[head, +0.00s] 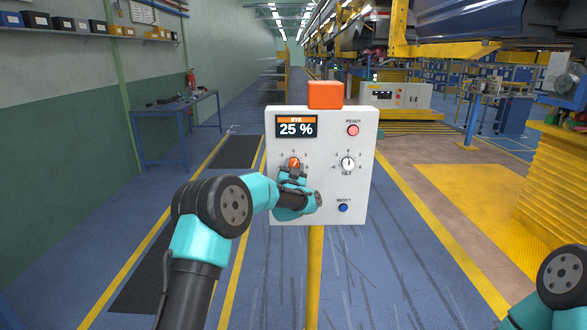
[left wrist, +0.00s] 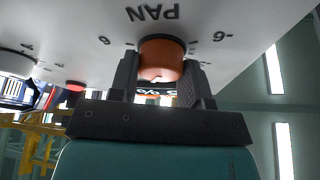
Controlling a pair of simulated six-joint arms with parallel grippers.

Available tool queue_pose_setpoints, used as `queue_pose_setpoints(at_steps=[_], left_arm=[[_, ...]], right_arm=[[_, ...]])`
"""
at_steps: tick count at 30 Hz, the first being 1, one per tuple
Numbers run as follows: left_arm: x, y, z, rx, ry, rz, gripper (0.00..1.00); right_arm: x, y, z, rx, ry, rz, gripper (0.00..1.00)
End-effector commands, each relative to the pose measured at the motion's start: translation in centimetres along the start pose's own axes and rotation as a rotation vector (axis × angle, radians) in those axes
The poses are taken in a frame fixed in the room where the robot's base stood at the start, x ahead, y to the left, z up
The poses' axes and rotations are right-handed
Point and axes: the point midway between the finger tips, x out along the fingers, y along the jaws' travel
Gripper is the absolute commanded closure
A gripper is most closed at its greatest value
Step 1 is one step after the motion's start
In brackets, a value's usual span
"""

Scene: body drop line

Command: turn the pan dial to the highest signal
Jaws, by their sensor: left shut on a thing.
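A white control box (head: 334,210) stands on a yellow post. Its orange pan dial (head: 294,162) is at the left, and a white tilt dial (head: 348,163) is at the right. The display (head: 296,127) reads 25 %. My left gripper (head: 293,171) is at the pan dial. In the left wrist view its two fingers stand on either side of the orange dial (left wrist: 162,58), shut on it, with the PAN lettering upside down above. The fingers cover part of the scale. My right arm shows at the lower right, but its gripper is out of view.
A red ready lamp (head: 353,130) and a blue reset button (head: 343,208) are on the right of the panel. An orange block (head: 325,95) tops the box. A blue workbench (head: 178,118) stands at the left wall. The floor around the post is clear.

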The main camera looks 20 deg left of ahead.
Motion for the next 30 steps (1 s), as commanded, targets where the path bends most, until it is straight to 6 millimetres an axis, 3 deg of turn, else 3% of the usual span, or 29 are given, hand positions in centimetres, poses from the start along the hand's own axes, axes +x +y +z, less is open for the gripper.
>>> queue_pose_setpoints(at_steps=[20,21,28,30], left_arm=[[0.07,-0.09,-0.12,0.088,0.002,0.035,0.80],[0.07,-0.09,-0.13,0.088,0.003,0.035,0.53],[0.04,-0.05,-0.07,0.087,0.001,0.036,0.31],[0.03,-0.04,-0.06,0.087,0.001,0.036,0.31]], right_arm=[[0.00,0.00,0.00,0.000,0.000,0.000,0.57],[0.00,0.00,0.00,0.000,0.000,0.000,0.57],[0.00,0.00,0.00,0.000,0.000,0.000,0.57],[0.00,0.00,0.00,0.000,0.000,0.000,0.57]])
